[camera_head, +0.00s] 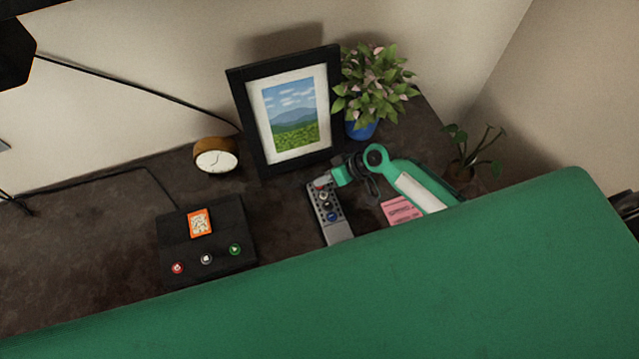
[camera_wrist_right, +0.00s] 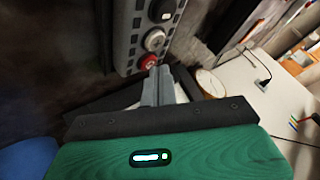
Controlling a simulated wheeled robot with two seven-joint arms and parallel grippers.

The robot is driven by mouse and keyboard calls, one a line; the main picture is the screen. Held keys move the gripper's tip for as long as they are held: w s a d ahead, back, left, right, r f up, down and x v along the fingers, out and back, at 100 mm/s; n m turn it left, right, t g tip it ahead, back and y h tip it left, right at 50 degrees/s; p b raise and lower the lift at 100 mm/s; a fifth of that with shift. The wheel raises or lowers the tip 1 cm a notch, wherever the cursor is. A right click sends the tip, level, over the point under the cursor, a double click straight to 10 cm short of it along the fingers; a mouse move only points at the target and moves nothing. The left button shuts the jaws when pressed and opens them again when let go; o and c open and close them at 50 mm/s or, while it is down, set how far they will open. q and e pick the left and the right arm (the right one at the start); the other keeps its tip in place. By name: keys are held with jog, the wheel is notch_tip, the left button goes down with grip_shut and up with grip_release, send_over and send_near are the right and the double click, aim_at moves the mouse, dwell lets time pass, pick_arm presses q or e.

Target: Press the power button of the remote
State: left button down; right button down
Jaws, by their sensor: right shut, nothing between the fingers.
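The remote (camera_head: 333,222) is a grey slab with a dark button panel, lying on the dark desk in front of the picture frame. Its round buttons run along its length. A red button (camera_wrist_right: 147,62), marked with a white sign, is at the end closest to my right gripper. My right gripper (camera_head: 325,182) is shut and empty, its tips at that end of the remote. In the right wrist view the closed fingertips (camera_wrist_right: 159,72) are right beside the red button. I cannot tell whether they touch it. My left gripper is not in view.
A black box (camera_head: 240,217) with an orange picture and red, white and green buttons sits left of the remote. A picture frame (camera_head: 245,90), a round clock (camera_head: 216,160) and a blue-potted plant (camera_head: 362,129) stand behind. A pink note (camera_head: 396,211) lies to the right.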

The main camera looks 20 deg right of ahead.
jog(key=shift+f, duration=0.35)
jog(key=shift+r, duration=0.1)
dwell(0.5)
jog(key=shift+r+p, duration=0.6)
jog(key=shift+r, duration=0.2)
notch_tip(320, 180, up, 5)
jog(key=p, duration=0.4)
jog(key=shift+s+f, duration=0.1)
jog(key=shift+s, duration=0.05)
dwell(0.6)
